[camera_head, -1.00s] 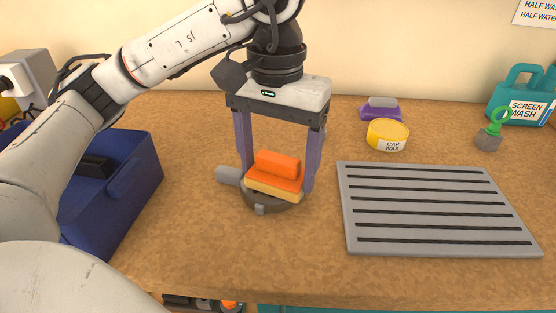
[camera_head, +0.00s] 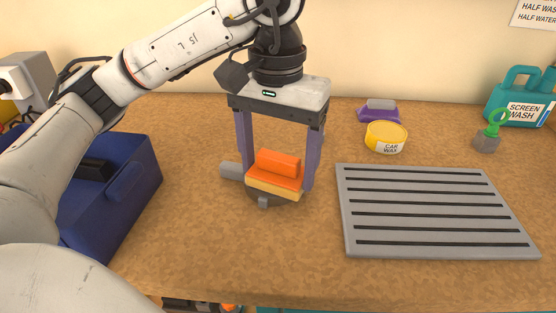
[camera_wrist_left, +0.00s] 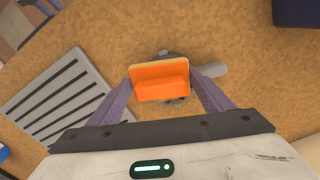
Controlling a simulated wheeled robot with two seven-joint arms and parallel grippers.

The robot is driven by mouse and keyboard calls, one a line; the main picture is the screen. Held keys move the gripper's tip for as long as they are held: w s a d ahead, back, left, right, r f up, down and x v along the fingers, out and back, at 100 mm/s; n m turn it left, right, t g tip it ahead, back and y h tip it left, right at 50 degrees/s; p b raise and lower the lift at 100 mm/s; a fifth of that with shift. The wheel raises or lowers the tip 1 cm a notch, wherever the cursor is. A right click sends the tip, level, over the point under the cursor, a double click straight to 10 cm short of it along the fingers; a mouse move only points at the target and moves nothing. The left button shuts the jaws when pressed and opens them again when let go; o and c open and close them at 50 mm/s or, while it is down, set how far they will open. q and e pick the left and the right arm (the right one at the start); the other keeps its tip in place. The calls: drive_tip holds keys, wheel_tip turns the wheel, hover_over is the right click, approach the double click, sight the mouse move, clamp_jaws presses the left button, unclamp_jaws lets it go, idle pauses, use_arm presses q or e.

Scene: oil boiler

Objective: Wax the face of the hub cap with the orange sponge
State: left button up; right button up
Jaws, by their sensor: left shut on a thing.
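The orange sponge (camera_head: 276,163) has a pale yellow underside and sits between the two purple fingers of my left gripper (camera_head: 277,180). The gripper points down and is shut on the sponge, which also shows in the left wrist view (camera_wrist_left: 161,84). Directly under the sponge is a round dark grey piece (camera_head: 268,200) with a grey stub (camera_head: 231,170) at its left. The sponge covers most of it, so I cannot make out the hub cap's face or whether the sponge touches it. My right gripper is not in view.
A slotted grey tray (camera_head: 430,195) lies to the right. Behind it stand a yellow car wax tin (camera_head: 386,136) and a purple item (camera_head: 379,112). A teal screen wash jug (camera_head: 520,97) is at far right. A blue box (camera_head: 125,190) is at left.

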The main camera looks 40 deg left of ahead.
use_arm(q)
drive_tip(key=shift+r+p, duration=1.5)
drive_tip(key=shift+r, duration=0.1)
wheel_tip(320, 180, up, 4)
drive_tip(key=p, duration=0.3)
drive_tip(key=shift+p, duration=0.35)
drive_tip(key=shift+f, duration=0.1)
